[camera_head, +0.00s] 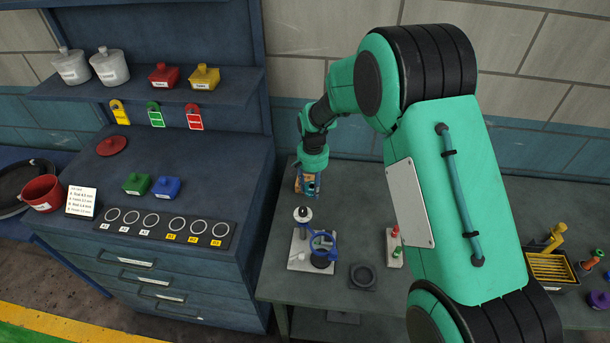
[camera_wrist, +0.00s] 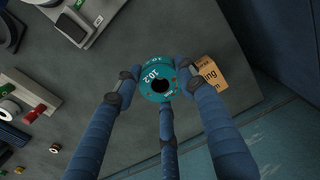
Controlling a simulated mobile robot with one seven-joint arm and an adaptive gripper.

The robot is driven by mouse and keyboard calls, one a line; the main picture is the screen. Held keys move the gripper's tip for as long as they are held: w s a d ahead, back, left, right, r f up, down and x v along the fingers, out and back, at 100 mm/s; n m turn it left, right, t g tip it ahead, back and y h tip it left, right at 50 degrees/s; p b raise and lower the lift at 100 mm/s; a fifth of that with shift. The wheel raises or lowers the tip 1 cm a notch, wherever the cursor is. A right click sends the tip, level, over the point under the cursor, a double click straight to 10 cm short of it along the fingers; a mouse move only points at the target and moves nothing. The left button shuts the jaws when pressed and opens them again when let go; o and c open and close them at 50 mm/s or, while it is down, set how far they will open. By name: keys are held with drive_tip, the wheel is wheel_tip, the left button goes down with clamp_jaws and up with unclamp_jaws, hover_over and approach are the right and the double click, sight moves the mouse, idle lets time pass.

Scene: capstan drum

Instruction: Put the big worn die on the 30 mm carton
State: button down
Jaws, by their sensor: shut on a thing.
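The die is a teal ring (camera_wrist: 150,74) with a dark centre hole and the marking 10.2, seen face-on in the wrist view. My gripper (camera_wrist: 159,84) is shut on it, with blue fingers around its rim. An orange-brown carton (camera_wrist: 209,76) with dark print lies just right of the die in the wrist view, partly hidden by a finger; its size marking is not fully readable. In the head view my gripper (camera_head: 309,188) is at the back left of the grey bench, with the carton (camera_head: 298,184) beside it. I cannot tell the die's height above the bench.
A stand with a blue ring-shaped part (camera_head: 322,245) is in front of my gripper on the bench (camera_head: 285,285). A dark square block (camera_head: 363,276) lies to its right. The blue cabinet (camera_head: 200,245) borders the bench at left, the wall behind.

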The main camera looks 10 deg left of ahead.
drive_tip(key=w+a, duration=0.1)
drive_tip(key=w, duration=0.2)
drive_tip(key=w+a, duration=0.1)
drive_tip(key=w, duration=0.2)
drive_tip(key=w+a+f, duration=0.1)
drive_tip(key=w, duration=0.2)
drive_tip(key=shift+w+a, duration=0.35)
drive_tip(key=shift+a, duration=0.05)
drive_tip(key=shift+r, duration=0.1)
drive_tip(key=shift+f+b, duration=0.3)
drive_tip(key=shift+f, duration=1.5)
drive_tip(key=c, duration=1)
unclamp_jaws()
drive_tip(key=shift+f, duration=0.15)
drive_tip(key=shift+c, duration=0.2)
wheel_tip(320, 180, up, 12)
drive_tip(key=shift+p, duration=0.45)
